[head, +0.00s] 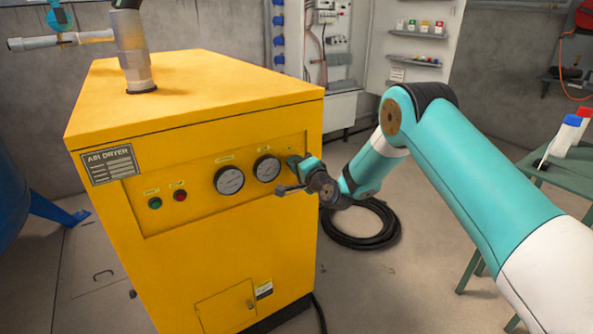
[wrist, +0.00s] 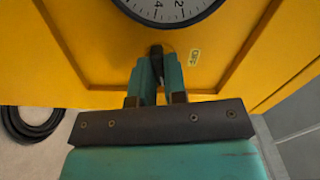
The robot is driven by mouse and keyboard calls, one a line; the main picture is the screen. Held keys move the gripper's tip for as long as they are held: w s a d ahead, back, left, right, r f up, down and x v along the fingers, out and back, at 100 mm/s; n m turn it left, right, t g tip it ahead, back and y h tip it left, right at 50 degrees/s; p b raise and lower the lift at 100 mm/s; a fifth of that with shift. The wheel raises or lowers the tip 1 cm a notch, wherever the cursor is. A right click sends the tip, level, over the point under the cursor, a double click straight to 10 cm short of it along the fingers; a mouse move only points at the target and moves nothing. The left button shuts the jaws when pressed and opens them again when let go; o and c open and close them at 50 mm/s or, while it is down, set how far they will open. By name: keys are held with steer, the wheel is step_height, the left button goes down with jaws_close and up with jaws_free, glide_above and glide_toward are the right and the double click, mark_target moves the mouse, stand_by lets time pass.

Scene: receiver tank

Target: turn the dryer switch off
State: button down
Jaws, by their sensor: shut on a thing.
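The dryer switch is a small black knob (wrist: 156,51) on the front panel of the yellow air dryer (head: 230,235). In the wrist view it sits between the teal fingertips of my gripper (wrist: 159,72), which is shut on it. A small pale label (wrist: 194,58) lies just right of it; its lettering is too small to read surely. In the head view my gripper (head: 295,162) reaches the panel's right end, beside the right gauge, and hides the switch. The knob's exact setting cannot be told.
Two gauges, left (head: 229,180) and right (head: 267,168), and green (head: 155,203) and red (head: 180,196) buttons are on the same panel. A coiled black hose (head: 362,240) lies on the floor behind my arm. A green table (head: 560,165) stands at right.

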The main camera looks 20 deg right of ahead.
steer(key=shift+f+n+b, duration=0.2)
steer(key=shift+n+b, duration=7.4)
steer(key=shift+b, duration=0.95)
steer(key=c, duration=1.2)
jaws_free()
steer(key=shift+r, duration=0.15)
steer(key=shift+o, duration=0.2)
steer(key=b+v, duration=0.3)
steer(key=v, duration=1.4)
steer(key=shift+s, duration=0.2)
